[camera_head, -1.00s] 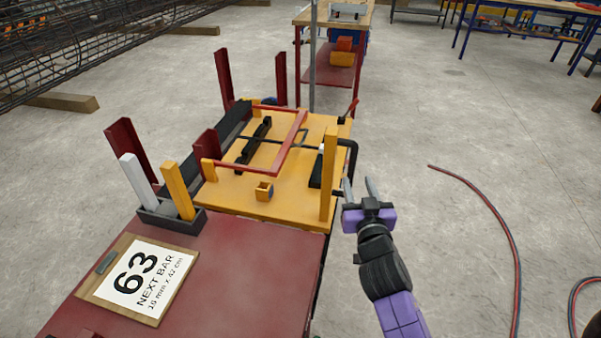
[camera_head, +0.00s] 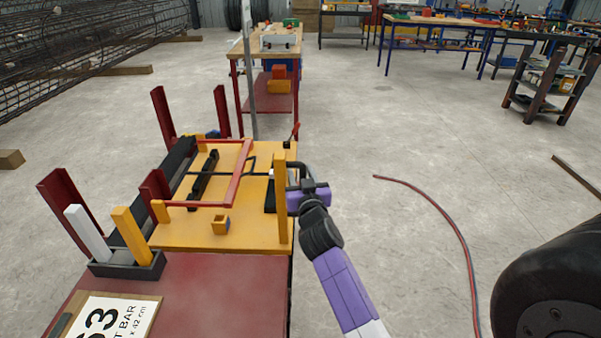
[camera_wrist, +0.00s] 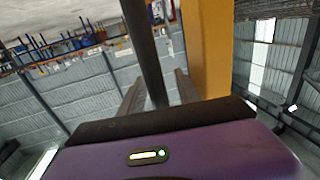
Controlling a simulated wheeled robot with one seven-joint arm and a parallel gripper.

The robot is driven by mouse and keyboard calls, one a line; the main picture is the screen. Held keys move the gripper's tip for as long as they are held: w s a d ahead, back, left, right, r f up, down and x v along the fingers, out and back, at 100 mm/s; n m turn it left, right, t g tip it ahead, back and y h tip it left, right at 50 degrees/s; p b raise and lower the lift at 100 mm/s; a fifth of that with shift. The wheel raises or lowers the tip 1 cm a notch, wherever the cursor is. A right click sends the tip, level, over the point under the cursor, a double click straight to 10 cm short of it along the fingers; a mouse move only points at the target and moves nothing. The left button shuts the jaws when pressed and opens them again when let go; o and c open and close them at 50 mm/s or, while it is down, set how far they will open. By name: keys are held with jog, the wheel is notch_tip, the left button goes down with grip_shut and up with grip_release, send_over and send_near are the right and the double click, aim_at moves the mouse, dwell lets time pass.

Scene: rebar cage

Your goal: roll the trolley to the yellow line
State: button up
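A yellow-topped trolley or bench (camera_head: 190,236) stands left of centre in the head view, with red frames on top. A black bent handle bar (camera_head: 297,165) sits at its right edge, beside a yellow post (camera_head: 280,205). My gripper (camera_head: 301,186) is at this handle, and its fingertips are hard to see there. In the wrist view a dark bar (camera_wrist: 146,45) runs between the two grey fingers (camera_wrist: 158,90). The fingers are apart, with a gap showing beside the bar. The yellow post (camera_wrist: 205,50) is close on the right. I see no yellow floor line.
A workbench (camera_head: 265,50) stands behind the trolley. A hose (camera_head: 440,215) lies on the floor at right, and a black wheel (camera_head: 550,285) is at lower right. Rebar cages (camera_head: 90,60) fill the back left.

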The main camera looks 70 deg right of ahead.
grip_shut()
dwell(1.4)
